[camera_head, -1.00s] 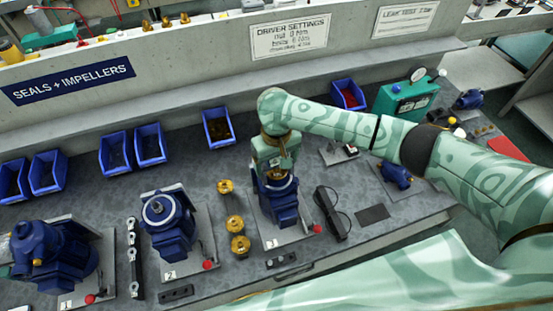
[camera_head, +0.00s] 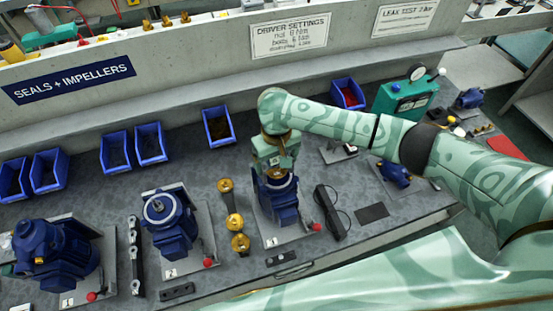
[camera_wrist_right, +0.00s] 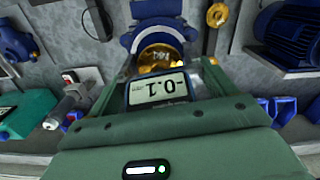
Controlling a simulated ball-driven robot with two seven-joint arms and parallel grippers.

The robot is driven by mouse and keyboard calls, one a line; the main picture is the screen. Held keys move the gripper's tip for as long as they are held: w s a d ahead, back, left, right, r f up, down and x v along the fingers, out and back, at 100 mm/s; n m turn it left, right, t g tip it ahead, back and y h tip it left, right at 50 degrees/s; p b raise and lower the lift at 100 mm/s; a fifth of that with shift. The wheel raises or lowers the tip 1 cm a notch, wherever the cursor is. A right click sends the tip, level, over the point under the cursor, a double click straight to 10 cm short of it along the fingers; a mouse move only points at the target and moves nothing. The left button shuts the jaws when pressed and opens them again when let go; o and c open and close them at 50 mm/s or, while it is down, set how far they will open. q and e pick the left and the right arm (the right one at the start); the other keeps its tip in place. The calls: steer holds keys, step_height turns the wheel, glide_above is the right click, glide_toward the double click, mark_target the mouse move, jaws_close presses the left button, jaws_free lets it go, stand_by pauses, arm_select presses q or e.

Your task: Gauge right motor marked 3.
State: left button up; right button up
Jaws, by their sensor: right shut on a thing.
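The right motor (camera_head: 282,205) is dark blue and upright on a grey base plate, with a small marking at its front that is hard to read. My right gripper (camera_head: 276,170) points down over its top. In the right wrist view the gripper (camera_wrist_right: 165,72) is shut on a gauge (camera_wrist_right: 158,88) whose lit display reads about -0.1, upside down. A brass part (camera_wrist_right: 160,58) lies just beyond the gauge, in front of the blue motor (camera_wrist_right: 150,14). The gauge's tip is hidden, so contact cannot be told. My left gripper is not in view.
Two more blue motors stand to the left, one in the middle (camera_head: 170,228) and one far left (camera_head: 55,255). Several brass impellers (camera_head: 235,221) stand close left of the right motor. A black stand (camera_head: 331,213) is close right. Blue bins (camera_head: 219,127) line the back.

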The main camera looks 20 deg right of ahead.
steer(key=shift+f+p, duration=0.15)
steer(key=shift+p, duration=0.15)
stand_by(0.6)
steer(key=o, duration=1.2)
steer(key=shift+c, duration=0.2)
step_height(320, 180, up, 9)
steer(key=p, duration=1.3)
steer(key=shift+s+f, duration=0.1)
